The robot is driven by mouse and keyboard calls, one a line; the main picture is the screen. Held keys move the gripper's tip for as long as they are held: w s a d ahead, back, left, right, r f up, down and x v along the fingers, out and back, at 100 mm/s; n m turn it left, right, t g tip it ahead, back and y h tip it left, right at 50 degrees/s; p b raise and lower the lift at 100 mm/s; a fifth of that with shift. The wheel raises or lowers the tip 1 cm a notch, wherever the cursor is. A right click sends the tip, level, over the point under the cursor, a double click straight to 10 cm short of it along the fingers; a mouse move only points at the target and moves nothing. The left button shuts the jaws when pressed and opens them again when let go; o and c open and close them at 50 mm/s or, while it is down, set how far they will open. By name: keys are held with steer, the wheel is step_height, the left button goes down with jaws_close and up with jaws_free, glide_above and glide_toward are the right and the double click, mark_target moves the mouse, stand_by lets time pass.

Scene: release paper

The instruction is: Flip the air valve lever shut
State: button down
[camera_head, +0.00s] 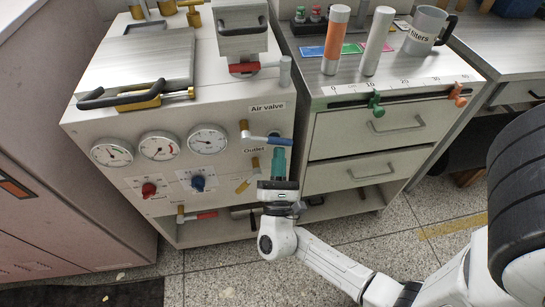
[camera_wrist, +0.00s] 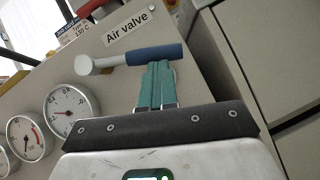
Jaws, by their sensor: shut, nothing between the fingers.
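The air valve lever (camera_head: 266,140) has a blue handle and sits on the cabinet's front panel, below the "Air valve" label (camera_head: 267,107). Its handle points right from the pivot, roughly level. In the wrist view the blue handle (camera_wrist: 153,54) runs right from a round pale pivot (camera_wrist: 84,65). My gripper (camera_head: 278,154) has its teal fingers closed together with nothing between them. In the wrist view the fingertips (camera_wrist: 158,65) are right under the handle, overlapping its lower edge. I cannot tell whether they touch it.
A drawer unit (camera_head: 375,135) stands close on the right. Open floor lies in front.

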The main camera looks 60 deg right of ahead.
steer(key=shift+s+d+r+p, duration=0.15)
steer(key=shift+s+d+r, duration=0.1)
steer(key=shift+r, duration=0.25)
steer(key=shift+s+d+r+p, duration=0.1)
steer(key=shift+s+d+r, duration=0.1)
steer(key=shift+r, duration=0.35)
steer(key=shift+s+d+r+p, duration=0.15)
steer(key=shift+s+d+r, duration=0.1)
steer(key=shift+r, duration=0.45)
steer(key=shift+m, duration=0.3)
steer(key=s+a+f+b, duration=0.5)
steer(key=a+f, duration=0.2)
steer(key=f, duration=0.3)
steer(key=shift+s+a, duration=0.25)
steer(key=shift+a, duration=0.05)
